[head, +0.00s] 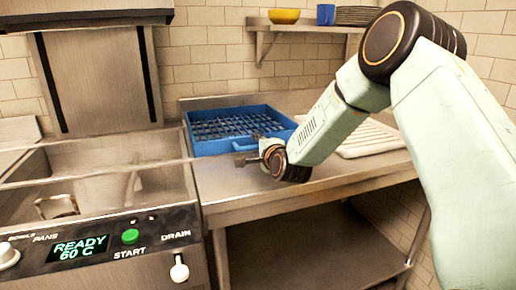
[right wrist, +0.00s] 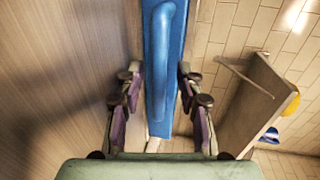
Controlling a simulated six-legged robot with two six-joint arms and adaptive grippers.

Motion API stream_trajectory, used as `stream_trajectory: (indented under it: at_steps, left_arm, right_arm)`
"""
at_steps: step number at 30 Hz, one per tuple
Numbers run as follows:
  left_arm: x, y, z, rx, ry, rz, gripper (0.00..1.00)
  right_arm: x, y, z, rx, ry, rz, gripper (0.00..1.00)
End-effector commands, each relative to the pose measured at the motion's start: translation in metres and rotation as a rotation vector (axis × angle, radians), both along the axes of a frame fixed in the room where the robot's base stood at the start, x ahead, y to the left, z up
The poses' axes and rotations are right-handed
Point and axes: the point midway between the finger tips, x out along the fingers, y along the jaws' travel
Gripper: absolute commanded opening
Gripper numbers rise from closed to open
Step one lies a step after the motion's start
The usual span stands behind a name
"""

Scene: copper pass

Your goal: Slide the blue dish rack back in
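The blue dish rack (head: 235,125) lies flat on the steel counter, just right of the dishwasher (head: 95,180). In the right wrist view, a blue side of the rack with a raised handle (right wrist: 165,70) runs up the middle. My right gripper (head: 248,157) is at the rack's near side in the head view. In the right wrist view its fingers (right wrist: 160,88) are spread apart, one on each side of the blue part. I cannot tell whether they touch it. The gripper hides part of the rack's near side. My left gripper is not in view.
The dishwasher's hood (head: 97,75) is raised above its open basin. Its panel (head: 80,247) reads READY 60 C. A white ribbed board (head: 365,140) lies right of the rack. A wall shelf (head: 310,28) holds a yellow bowl, a blue cup and plates.

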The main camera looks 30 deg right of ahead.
Motion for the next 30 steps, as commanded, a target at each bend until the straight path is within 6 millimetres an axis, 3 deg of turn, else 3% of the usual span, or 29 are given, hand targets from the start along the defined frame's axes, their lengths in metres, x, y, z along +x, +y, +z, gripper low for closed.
stream_trajectory:
  at_steps: [7, 19, 30]
  left_arm:
    - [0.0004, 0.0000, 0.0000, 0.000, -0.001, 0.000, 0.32]
    - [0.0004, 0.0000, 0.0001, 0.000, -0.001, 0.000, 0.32]
    - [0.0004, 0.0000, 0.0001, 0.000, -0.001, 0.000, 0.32]
  right_arm:
    - [0.0007, 0.0007, 0.0000, 0.000, 0.000, 0.000, 0.35]
    - [0.0005, 0.0006, 0.0002, 0.000, 0.000, 0.000, 0.01]
    - [0.0006, 0.0005, 0.0005, -0.001, -0.001, 0.000, 0.00]
